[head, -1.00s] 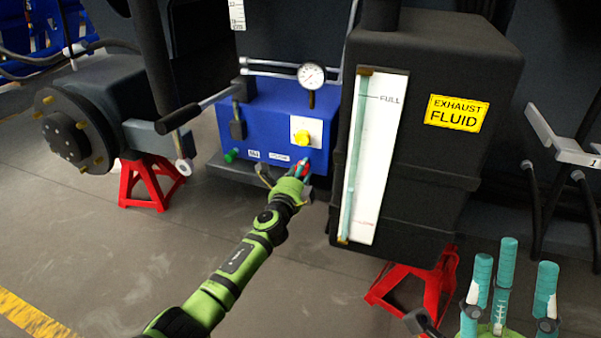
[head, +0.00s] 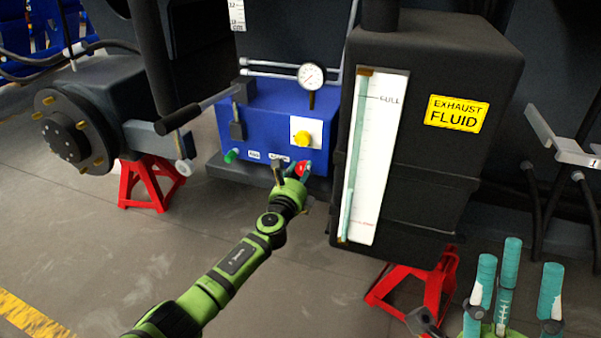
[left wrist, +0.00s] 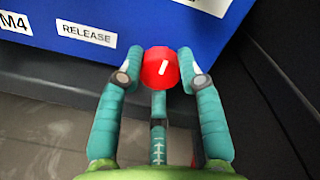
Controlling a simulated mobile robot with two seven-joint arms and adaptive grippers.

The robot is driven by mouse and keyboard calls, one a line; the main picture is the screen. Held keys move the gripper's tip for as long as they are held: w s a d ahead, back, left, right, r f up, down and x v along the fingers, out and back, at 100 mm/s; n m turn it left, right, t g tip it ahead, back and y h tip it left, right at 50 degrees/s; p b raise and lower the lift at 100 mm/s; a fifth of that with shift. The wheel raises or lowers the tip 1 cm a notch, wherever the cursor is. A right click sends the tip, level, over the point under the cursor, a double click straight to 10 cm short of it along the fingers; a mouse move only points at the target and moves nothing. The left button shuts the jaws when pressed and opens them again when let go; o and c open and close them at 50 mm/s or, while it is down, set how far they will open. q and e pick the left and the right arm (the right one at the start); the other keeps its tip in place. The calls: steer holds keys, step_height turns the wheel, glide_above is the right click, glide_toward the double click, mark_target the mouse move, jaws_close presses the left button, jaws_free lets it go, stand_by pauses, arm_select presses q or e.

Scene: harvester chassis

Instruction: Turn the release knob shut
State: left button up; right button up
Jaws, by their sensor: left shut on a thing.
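The release knob (left wrist: 161,68) is a round red knob with a white mark that runs slightly tilted from upright. It sits low on the front of the blue box, beside the RELEASE label (left wrist: 86,35). The knob also shows in the head view (head: 303,168). My left gripper (left wrist: 160,72) is shut on the knob, with teal fingers on its left and right sides and another finger below. In the head view my left gripper (head: 293,172) partly covers the knob. My right gripper (head: 511,285) is open and empty at the lower right, away from the box.
The blue box (head: 270,118) also carries a yellow knob (head: 302,139), a green knob (head: 231,156), a gauge (head: 311,76) and a lever (head: 205,105). A black exhaust fluid tank (head: 440,160) stands close on the right. Red stands (head: 150,185) rest on the floor.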

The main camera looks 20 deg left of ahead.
arm_select(q)
steer(key=shift+a+r, duration=0.1)
steer(key=shift+r, duration=0.1)
steer(key=o, duration=1.1)
steer(key=shift+o, duration=0.2)
steer(key=shift+f, duration=0.1)
steer(key=shift+s+f, duration=0.1)
steer(key=shift+s, duration=0.4)
steer(key=s, duration=1.1)
